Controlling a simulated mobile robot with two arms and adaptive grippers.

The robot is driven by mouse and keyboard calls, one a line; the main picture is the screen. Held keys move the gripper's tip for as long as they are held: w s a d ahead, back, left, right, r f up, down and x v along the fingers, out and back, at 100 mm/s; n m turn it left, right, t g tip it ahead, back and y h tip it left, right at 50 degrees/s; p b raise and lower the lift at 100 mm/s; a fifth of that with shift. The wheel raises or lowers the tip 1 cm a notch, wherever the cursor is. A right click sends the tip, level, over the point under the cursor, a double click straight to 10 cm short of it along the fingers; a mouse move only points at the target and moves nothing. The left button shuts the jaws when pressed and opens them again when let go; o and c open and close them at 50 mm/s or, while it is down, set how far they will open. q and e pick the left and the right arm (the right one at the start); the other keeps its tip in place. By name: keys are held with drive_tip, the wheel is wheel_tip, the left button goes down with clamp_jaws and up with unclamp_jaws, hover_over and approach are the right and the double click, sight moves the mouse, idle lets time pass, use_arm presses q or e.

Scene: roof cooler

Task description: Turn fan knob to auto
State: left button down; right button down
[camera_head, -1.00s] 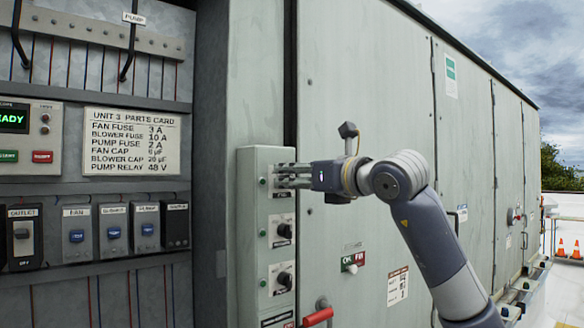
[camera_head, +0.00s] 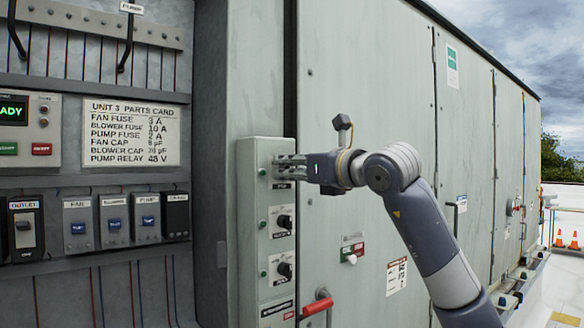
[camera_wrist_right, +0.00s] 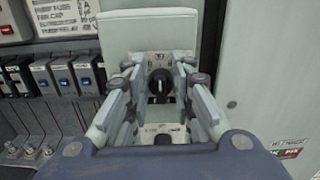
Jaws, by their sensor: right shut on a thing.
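The grey control box (camera_head: 260,205) is mounted on the cabinet's side, with a column of dark knobs. My right gripper (camera_head: 285,168) reaches in from the right at the top knob position, and its fingers hide that knob in the head view. In the right wrist view the top knob (camera_wrist_right: 160,84) is black with a pale pointer line that looks roughly upright. The right gripper (camera_wrist_right: 158,90) is shut on it, one finger on each side. The small labels around the knob are too blurred to read. My left gripper is not in view.
Two more knobs, the middle one (camera_head: 284,222) and the lower one (camera_head: 284,270), sit below on the same box. A red handle (camera_head: 317,306) sticks out beneath them. An open bay with a parts card (camera_head: 131,133) and switches is at the left.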

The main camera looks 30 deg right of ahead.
drive_tip(key=n, duration=0.4)
drive_tip(key=shift+a+p, duration=0.25)
drive_tip(key=shift+p, duration=0.1)
drive_tip(key=shift+a+f+n, duration=0.1)
drive_tip(key=shift+n, duration=0.95)
drive_tip(key=shift+a+f+n, duration=0.1)
drive_tip(key=shift+n, duration=0.95)
drive_tip(key=c, duration=1.5)
unclamp_jaws()
drive_tip(key=s, duration=0.8)
drive_tip(key=s+d, duration=0.1)
drive_tip(key=s, duration=0.3)
